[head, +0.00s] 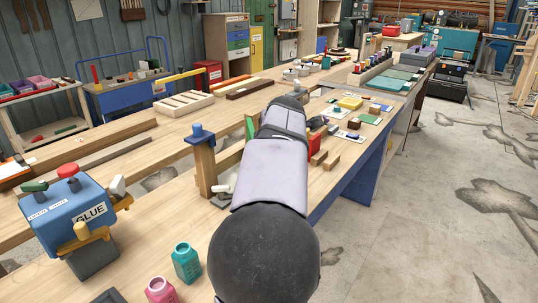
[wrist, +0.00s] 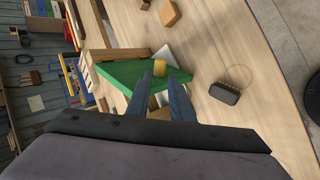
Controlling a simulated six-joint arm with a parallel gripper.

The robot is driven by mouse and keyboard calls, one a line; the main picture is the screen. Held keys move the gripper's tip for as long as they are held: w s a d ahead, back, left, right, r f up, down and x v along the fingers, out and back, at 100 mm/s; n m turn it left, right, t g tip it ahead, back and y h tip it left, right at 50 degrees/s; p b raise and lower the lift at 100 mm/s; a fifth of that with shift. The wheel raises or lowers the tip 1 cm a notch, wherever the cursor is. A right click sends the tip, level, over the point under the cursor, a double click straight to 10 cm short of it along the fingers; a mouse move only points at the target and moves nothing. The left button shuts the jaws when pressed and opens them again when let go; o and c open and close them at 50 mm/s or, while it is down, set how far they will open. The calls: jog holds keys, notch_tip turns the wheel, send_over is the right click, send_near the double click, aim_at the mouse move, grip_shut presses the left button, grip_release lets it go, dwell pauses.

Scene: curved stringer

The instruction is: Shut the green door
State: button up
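The green door (wrist: 122,78) shows in the wrist view as a flat green panel, tilted in the picture, with a small yellow knob (wrist: 160,70) near its right end. Only a sliver of green (head: 250,127) shows in the head view beside my arm, probably the same door. My gripper (wrist: 160,76) has its two dark fingers apart, with the knob seen between or just beyond the tips. I cannot tell whether the fingers touch the knob. In the head view my forearm hides the gripper and most of the door.
The door stands on a long wooden bench. A dark box (wrist: 225,93) and a wooden block (wrist: 169,13) lie nearby. In the head view, a wooden post with a blue top (head: 203,160) and a blue glue machine (head: 72,215) stand to the left, with jars (head: 187,262) in front.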

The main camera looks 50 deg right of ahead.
jog(key=shift+s+a+f, duration=0.1)
jog(key=shift+f, duration=0.1)
grip_shut()
jog(key=a+f+m+y+p, duration=0.1)
jog(key=a+f+m+p, duration=0.1)
jog(key=s+a+f+m+y+p, duration=0.1)
jog(key=a+f+m+y+p, duration=0.1)
jog(key=p, duration=0.1)
jog(key=s+a+f+m+y+p, duration=0.1)
jog(key=f+m+y+p, duration=0.1)
jog(key=p, duration=0.1)
jog(key=shift+a+f+t, duration=0.2)
jog(key=shift+a+t, duration=0.1)
jog(key=shift+a, duration=0.1)
jog(key=a+m+t+y+p, duration=0.3)
jog(key=a+m+y+p, duration=0.1)
jog(key=a+m+p, duration=0.3)
jog(key=s+d+m+t+h+b, duration=0.35)
jog(key=d+m+h, duration=0.25)
jog(key=d+m, duration=0.3)
jog(key=s+d+m+t+h+b, duration=0.2)
jog(key=s+d+m+h+b, duration=0.35)
jog(key=m, duration=0.55)
jog(key=w+a+p+x, duration=0.1)
jog(key=a+p+x, duration=0.1)
jog(key=x, duration=1)
jog(key=shift+p, duration=0.45)
jog(key=shift+w+a+r, duration=0.1)
jog(key=shift+w, duration=0.05)
